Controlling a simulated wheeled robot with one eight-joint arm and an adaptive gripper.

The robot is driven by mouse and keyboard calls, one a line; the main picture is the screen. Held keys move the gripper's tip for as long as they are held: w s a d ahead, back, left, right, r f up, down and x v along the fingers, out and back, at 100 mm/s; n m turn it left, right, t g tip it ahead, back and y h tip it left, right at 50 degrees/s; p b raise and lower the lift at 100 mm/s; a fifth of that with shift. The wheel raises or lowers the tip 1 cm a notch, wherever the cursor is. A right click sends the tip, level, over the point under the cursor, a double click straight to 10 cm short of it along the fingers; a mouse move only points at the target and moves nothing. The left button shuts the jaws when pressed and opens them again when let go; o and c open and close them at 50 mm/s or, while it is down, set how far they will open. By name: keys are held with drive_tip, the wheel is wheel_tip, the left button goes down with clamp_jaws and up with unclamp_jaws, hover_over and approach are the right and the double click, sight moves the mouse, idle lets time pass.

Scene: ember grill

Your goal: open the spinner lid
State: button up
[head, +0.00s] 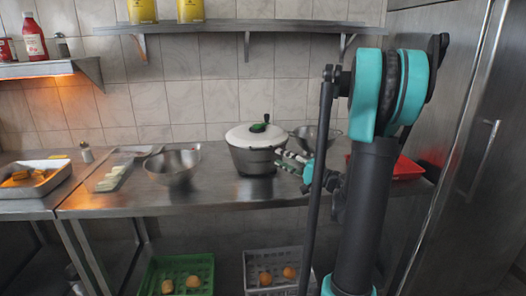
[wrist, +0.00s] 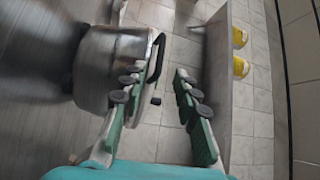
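The spinner (head: 254,158) is a grey pot with a white lid (head: 243,136) on top. A green and black knob (head: 259,127) sits at the lid's middle. The spinner stands upright on the steel counter. In the wrist view, which is turned sideways, the spinner (wrist: 110,45) shows at left with its lid edge toward the right. My gripper (head: 283,160) is at the spinner's right side in the head view. In the wrist view my gripper (wrist: 155,75) is open, with nothing held between the fingers. One finger overlaps the spinner's side; I cannot tell whether it touches.
A steel bowl (head: 173,166) stands left of the spinner, and another bowl (head: 313,138) is behind at right. A red tray (head: 407,168) lies at the counter's right end. A wall shelf (head: 215,27) with yellow cans hangs above. Crates (head: 178,262) sit below.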

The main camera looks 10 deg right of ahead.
sight(264, 150)
drive_tip(key=x, duration=0.9)
drive_tip(key=shift+a, duration=0.15)
drive_tip(key=shift+f, duration=0.1)
clamp_jaws()
